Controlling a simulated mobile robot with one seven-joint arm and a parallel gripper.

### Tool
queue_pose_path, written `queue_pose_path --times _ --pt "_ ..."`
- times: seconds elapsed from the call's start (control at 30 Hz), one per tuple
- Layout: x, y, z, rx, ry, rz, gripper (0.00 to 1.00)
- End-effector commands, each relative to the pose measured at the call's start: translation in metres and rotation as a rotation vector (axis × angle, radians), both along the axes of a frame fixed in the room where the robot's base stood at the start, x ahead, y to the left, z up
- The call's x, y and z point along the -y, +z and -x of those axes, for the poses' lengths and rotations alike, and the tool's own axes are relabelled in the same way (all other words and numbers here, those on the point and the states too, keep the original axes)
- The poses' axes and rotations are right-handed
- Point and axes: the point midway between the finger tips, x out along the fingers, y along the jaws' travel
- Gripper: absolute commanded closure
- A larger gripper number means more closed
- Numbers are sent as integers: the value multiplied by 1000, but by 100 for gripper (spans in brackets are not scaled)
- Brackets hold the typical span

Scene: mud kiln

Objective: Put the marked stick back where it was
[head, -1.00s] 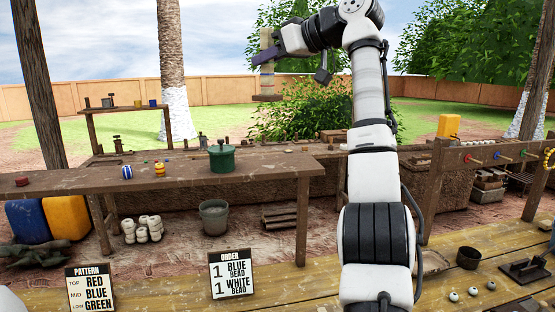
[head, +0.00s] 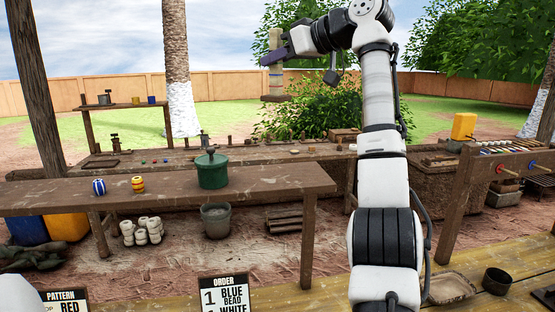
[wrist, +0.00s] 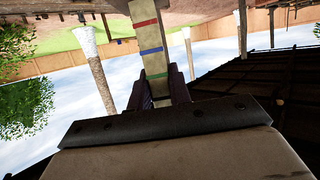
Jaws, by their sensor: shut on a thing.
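The marked stick (head: 275,65) is pale with coloured bands and hangs upright in the air, high in the head view. In the wrist view the stick (wrist: 147,35) shows red, blue and green bands, and its near end passes between the fingers. My gripper (head: 278,56) is shut on the stick, well above the workbenches; its fingers also show in the wrist view (wrist: 160,88). A pattern sign (head: 66,302) and an order sign (head: 223,292) stand at the bottom, partly cut off.
A longer bench behind carries small items. At right, a rack (head: 480,160) has coloured pieces on top and pegs in front. A yellow container (head: 463,126) stands behind.

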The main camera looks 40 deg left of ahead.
Motion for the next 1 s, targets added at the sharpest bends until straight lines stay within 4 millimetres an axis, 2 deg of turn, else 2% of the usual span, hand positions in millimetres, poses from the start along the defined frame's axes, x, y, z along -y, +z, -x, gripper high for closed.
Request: queue_pose_path --times 0.03,0.5,0.6,0.83,1.0 --pt "0 -17 -1 -2 -1 1 100" --pt "0 -116 -1 -3 1 1 100" --pt "0 -131 0 -3 1 0 100" --pt "0 -149 0 -2 0 0 100" --pt "0 -171 0 -2 0 1 100"
